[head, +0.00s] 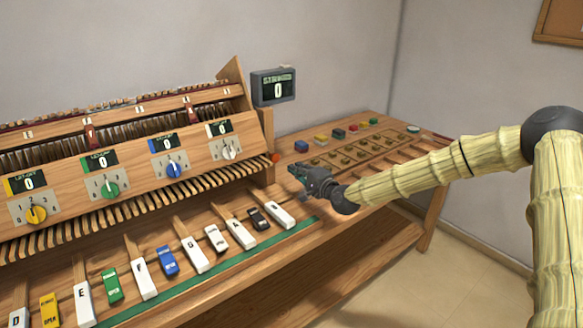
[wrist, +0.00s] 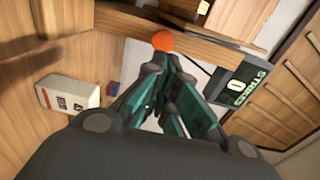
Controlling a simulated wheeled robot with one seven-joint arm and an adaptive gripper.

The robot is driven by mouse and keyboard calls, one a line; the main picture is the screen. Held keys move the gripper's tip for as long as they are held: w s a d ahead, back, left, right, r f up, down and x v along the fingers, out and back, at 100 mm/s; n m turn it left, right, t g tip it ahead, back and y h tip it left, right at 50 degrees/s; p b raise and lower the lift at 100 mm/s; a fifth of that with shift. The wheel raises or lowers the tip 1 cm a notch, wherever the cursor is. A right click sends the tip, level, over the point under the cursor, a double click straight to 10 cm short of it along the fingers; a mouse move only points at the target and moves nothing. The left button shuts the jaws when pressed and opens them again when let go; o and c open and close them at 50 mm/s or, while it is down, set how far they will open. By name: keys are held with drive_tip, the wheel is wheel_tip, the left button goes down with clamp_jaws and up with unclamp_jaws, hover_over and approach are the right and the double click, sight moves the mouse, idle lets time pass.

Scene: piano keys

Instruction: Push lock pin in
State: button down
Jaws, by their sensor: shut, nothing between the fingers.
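A small round orange-red knob (head: 274,158), which looks like the lock pin, sits at the right end of the wooden keyboard case (head: 268,135). The same knob (wrist: 163,41) shows in the wrist view just beyond my fingertips. How far it sticks out is hard to tell. My gripper (head: 294,169) is to the right of the knob and a little lower in the head view. Its dark teal fingers (wrist: 160,72) are closed together, empty, and point toward the knob. A small gap seems to separate them, though contact is hard to judge.
A wooden side table (head: 385,122) with small coloured blocks lies to the right. Large lettered keys (head: 281,216) line the front. A white block (wrist: 68,93) shows at wrist-view left.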

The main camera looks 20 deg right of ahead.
drive_tip(key=shift+b+v, duration=0.4)
drive_tip(key=shift+v, duration=2.55)
drive_tip(key=shift+a, duration=0.1)
